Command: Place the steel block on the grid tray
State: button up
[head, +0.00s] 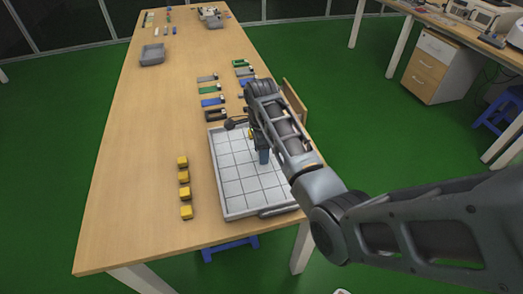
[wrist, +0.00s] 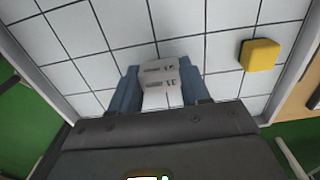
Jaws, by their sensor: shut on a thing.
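My gripper (head: 264,157) is over the white grid tray (head: 232,187) near the front of the table, with its blue fingers pointing down. In the wrist view my gripper (wrist: 158,90) is shut on the steel block (wrist: 159,74), a grey-white piece with dark markings on its face. The tray's grid squares (wrist: 110,24) lie beyond it. I cannot tell whether the block touches the tray floor. In the head view the block is hidden by the fingers and arm. A yellow cube (wrist: 259,55) sits in the tray to the right of the gripper in the wrist view.
Several yellow cubes (head: 184,177) stand in a column left of the tray. Behind the tray lie rows of coloured pieces, including a green one (head: 208,90). A grey bin (head: 152,54) stands farther back. The table's left side (head: 130,150) is clear.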

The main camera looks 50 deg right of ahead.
jog(key=shift+f, duration=0.15)
jog(key=shift+f, duration=0.15)
jog(key=o, duration=1.3)
jog(key=shift+c, duration=0.2)
notch_tip(320, 180, up, 12)
jog(key=p, duration=0.2)
